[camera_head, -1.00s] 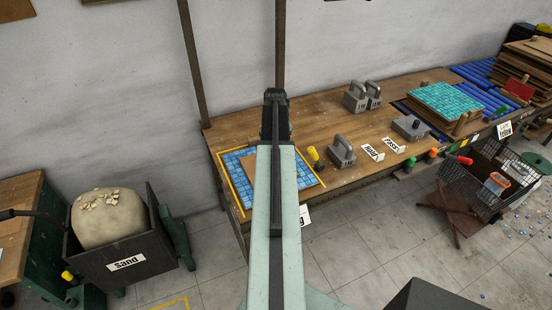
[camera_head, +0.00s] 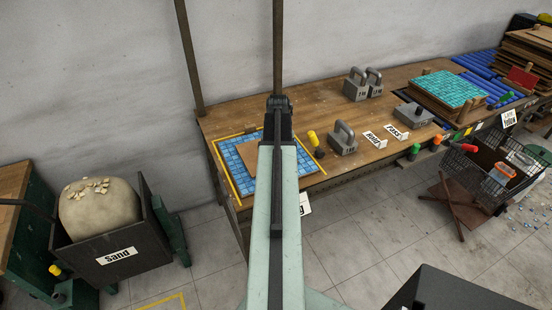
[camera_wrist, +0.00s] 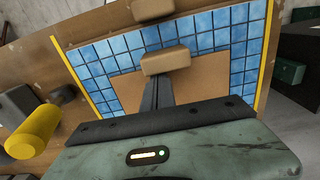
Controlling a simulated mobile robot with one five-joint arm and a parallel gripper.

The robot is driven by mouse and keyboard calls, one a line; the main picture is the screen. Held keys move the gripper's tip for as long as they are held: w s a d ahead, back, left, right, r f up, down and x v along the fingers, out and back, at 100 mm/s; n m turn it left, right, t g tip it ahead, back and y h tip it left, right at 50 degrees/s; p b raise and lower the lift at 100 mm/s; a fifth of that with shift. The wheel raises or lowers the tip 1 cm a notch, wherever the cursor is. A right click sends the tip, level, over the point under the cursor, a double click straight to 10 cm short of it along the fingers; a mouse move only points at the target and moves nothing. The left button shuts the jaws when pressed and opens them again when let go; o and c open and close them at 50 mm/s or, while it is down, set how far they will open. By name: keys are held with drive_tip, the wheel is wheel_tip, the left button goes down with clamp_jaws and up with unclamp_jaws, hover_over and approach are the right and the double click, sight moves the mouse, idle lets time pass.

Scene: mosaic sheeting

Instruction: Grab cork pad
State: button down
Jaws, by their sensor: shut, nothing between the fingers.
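A flat brown, cork-coloured pad (camera_head: 262,158) lies on the blue tile sheet (camera_head: 229,157) at the near left of the bench, partly hidden by my arm in the head view. In the wrist view the pad (camera_wrist: 205,82) fills the middle of the sheet (camera_wrist: 205,40). My gripper (camera_wrist: 162,92) is shut and empty, its dark fingers seen over the pad. A tan block (camera_wrist: 165,60) sits at the fingertips; I cannot tell whether they touch it. In the head view my gripper (camera_head: 279,103) shows at the arm's far end.
A yellow-handled tool (camera_head: 314,139) and grey weights (camera_head: 343,139) stand right of the sheet; its yellow handle shows in the wrist view (camera_wrist: 33,132). A second tan block (camera_wrist: 153,9) lies beyond the sheet.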

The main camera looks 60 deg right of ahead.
drive_tip(key=s+a, duration=0.1)
drive_tip(key=s, duration=0.1)
drive_tip(key=s+a, duration=0.2)
drive_tip(key=shift+a, duration=0.1)
drive_tip(key=shift+s+f, duration=0.1)
drive_tip(key=shift+s, duration=0.1)
